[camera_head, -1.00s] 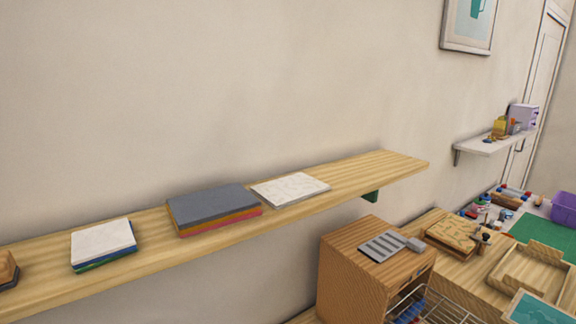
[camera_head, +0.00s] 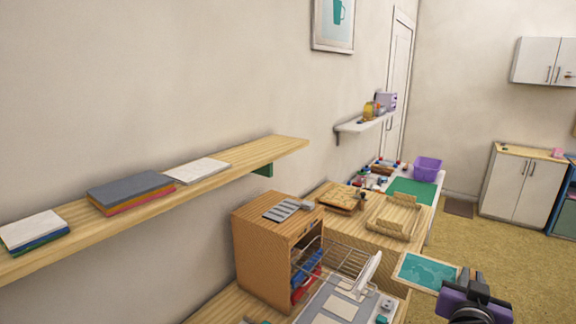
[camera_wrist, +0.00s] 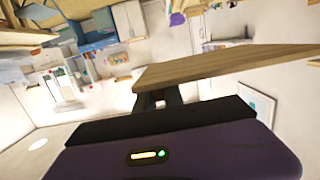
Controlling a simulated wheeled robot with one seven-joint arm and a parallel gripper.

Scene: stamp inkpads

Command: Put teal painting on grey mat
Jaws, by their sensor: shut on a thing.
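The teal painting (camera_head: 430,275), a flat panel with a light wooden frame, is held out in front of my gripper (camera_head: 463,281) at the lower right of the head view. My purple and black gripper is shut on its near right edge. In the wrist view the painting (camera_wrist: 225,63) shows as a plain wooden slab gripped by the dark jaws (camera_wrist: 160,98). A grey flat surface (camera_head: 305,310) with pale things on it lies on the near table; I cannot tell whether it is the grey mat.
A wooden shelf (camera_head: 250,158) holds paper stacks. Below stand a wooden cabinet (camera_head: 262,245), a wire rack (camera_head: 345,258) and a wooden tray (camera_head: 395,222). A green mat (camera_head: 412,192) and purple bin (camera_head: 427,168) are farther back. The carpet at right is open.

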